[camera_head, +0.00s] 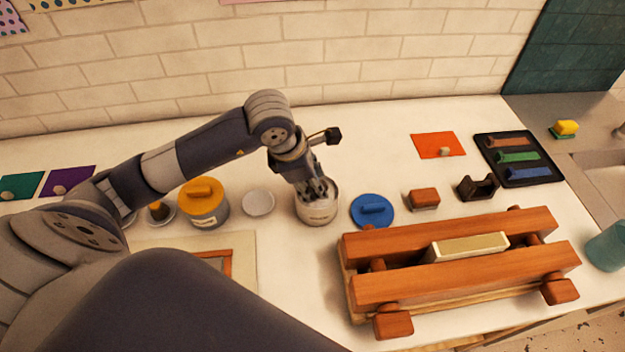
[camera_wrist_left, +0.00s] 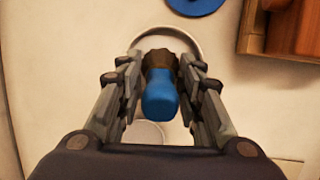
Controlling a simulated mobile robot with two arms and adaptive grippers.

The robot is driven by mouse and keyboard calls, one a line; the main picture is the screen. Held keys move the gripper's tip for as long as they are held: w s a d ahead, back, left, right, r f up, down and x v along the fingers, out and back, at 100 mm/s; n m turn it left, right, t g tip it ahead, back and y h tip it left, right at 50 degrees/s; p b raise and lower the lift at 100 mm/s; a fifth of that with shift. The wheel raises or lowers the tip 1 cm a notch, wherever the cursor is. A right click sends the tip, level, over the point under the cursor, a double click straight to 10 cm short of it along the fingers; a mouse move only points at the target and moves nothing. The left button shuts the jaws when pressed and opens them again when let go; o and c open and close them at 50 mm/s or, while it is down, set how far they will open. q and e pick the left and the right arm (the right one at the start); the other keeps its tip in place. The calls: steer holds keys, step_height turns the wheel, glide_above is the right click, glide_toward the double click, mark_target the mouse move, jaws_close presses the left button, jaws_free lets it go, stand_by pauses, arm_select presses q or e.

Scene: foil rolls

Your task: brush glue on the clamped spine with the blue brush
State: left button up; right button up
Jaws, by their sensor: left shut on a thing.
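My left gripper (camera_head: 312,190) is shut on a brush with a blue handle (camera_wrist_left: 160,95). The handle points toward the wrist camera, and a dark brown part (camera_wrist_left: 160,57) shows beyond it. The gripper is right over an open whitish pot (camera_head: 318,211); the pot's rim (camera_wrist_left: 196,42) curves around the brush's far end in the wrist view. The bristles are hidden, so I cannot tell how deep they are. The cream spine block (camera_head: 468,246) is clamped between the wooden beams of a press (camera_head: 460,271) at the right. My right gripper is not in view.
A blue lid (camera_head: 374,204), a wooden block (camera_head: 424,197) and a dark holder (camera_head: 478,188) stand behind the press. A yellow-lidded jar (camera_head: 206,205) and a pale disc (camera_head: 258,202) are left of the pot. A black tray (camera_head: 489,145) lies at the back right.

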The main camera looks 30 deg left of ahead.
mark_target(320, 176)
arm_select(q)
steer(key=shift+f+b, duration=0.35)
steer(key=shift+f, duration=0.05)
stand_by(0.8)
steer(key=shift+s+f+b, duration=0.1)
steer(key=shift+f+b, duration=0.05)
steer(key=shift+b, duration=0.25)
stand_by(1.1)
steer(key=shift+r+p, duration=0.5)
steer(key=shift+r, duration=0.35)
steer(key=shift+r+p, duration=1.45)
steer(key=shift+r, duration=1.35)
steer(key=shift+f, duration=0.1)
